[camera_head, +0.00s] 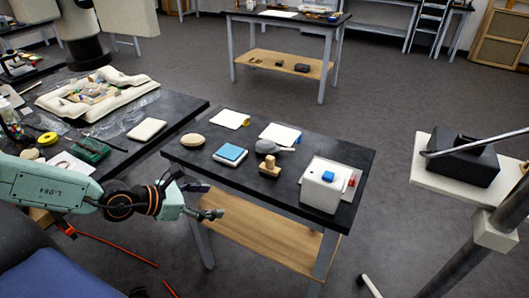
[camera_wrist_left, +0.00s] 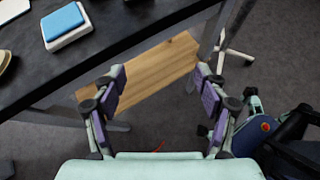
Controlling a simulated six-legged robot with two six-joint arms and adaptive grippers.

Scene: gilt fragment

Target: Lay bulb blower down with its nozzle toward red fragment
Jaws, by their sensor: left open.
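A grey rounded object, apparently the bulb blower (camera_head: 266,146), lies on the dark table with a narrow end pointing right. It is just behind a small wooden block piece (camera_head: 269,168). A small red patch (camera_head: 352,182) shows at the right side of the white box; I cannot tell whether it is the red fragment. My left gripper (camera_head: 202,200) is open and empty off the table's front left edge, apart from the blower. In the left wrist view the open fingers (camera_wrist_left: 162,85) have nothing between them. My right gripper is not in view.
The dark table (camera_head: 300,158) also holds a blue pad on a white base (camera_head: 230,154), a tan disc (camera_head: 192,140), white cards (camera_head: 280,133) and a white box (camera_head: 322,188) with a blue piece on top. A cluttered bench (camera_head: 180,108) stands left. A wooden shelf (camera_wrist_left: 150,72) lies below.

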